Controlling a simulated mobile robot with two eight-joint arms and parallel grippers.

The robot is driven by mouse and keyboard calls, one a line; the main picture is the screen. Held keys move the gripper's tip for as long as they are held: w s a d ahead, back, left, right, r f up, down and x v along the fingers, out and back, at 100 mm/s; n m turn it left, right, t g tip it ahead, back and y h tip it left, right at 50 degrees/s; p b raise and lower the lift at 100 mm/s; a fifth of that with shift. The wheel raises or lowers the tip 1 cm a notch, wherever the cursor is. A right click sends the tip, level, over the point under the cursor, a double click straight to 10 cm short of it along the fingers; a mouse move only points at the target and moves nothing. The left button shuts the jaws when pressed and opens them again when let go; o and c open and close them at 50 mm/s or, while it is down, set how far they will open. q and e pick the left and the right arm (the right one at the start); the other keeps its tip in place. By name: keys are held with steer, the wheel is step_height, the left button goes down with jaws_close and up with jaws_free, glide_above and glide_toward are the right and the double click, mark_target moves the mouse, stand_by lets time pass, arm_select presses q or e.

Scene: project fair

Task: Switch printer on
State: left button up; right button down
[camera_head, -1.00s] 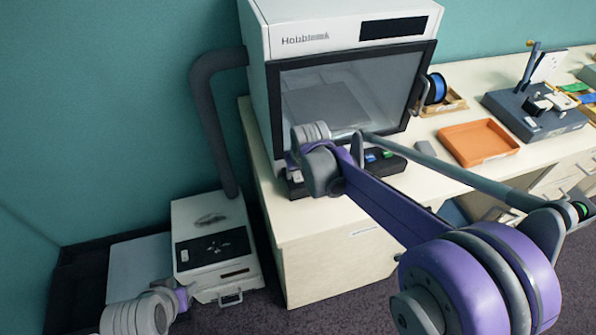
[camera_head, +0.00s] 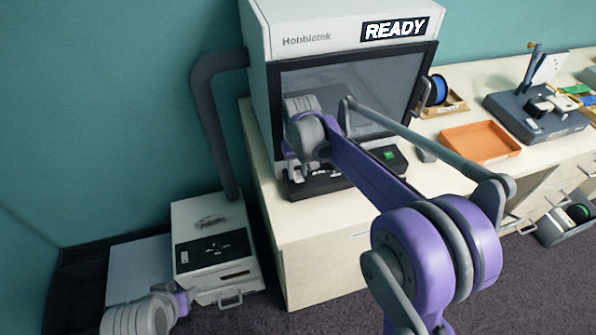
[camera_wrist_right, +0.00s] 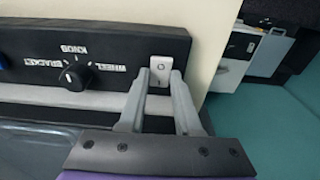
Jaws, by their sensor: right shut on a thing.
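The printer (camera_head: 262,85) is a tall white cabinet marked Hobbletek with a dark-framed glass door. Its display (camera_head: 394,30) is lit and reads READY. A dark control panel (camera_head: 325,182) runs along its lower front. The right wrist view shows a small white power switch (camera_wrist_right: 160,67) with O and I marks at the end of that panel. My right gripper (camera_wrist_right: 160,80) has one finger on each side of the switch and is shut on it. In the head view my right gripper (camera_head: 297,171) is at the panel's left end; the switch is hidden there. Only part of my left arm shows, at bottom left.
A black knob (camera_wrist_right: 75,76) sits beside the switch. An orange tray (camera_head: 480,142), a blue spool (camera_head: 438,90) and a grey tool stand (camera_head: 535,115) are on the bench to the right. A white box unit (camera_head: 215,245) stands left of the bench, below a thick hose (camera_head: 207,130).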

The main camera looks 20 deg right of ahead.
mark_target(299, 179)
steer(key=c, duration=0.6)
jaws_free()
steer(key=shift+r, duration=0.1)
step_height(299, 179, up, 11)
steer(key=s, duration=0.1)
steer(key=shift+f, duration=0.2)
steer(key=s+d+f+t, duration=0.1)
steer(key=s+f, duration=0.2)
steer(key=s, duration=0.5)
steer(key=s+d+f+t, duration=0.1)
steer(key=s+f, duration=0.3)
steer(key=s, duration=0.4)
steer(key=s+d+f+t, duration=0.1)
steer(key=s+f+t, duration=0.1)
steer(key=s, duration=0.7)
steer(key=shift+f+t, duration=0.3)
steer(key=shift+f, duration=0.45)
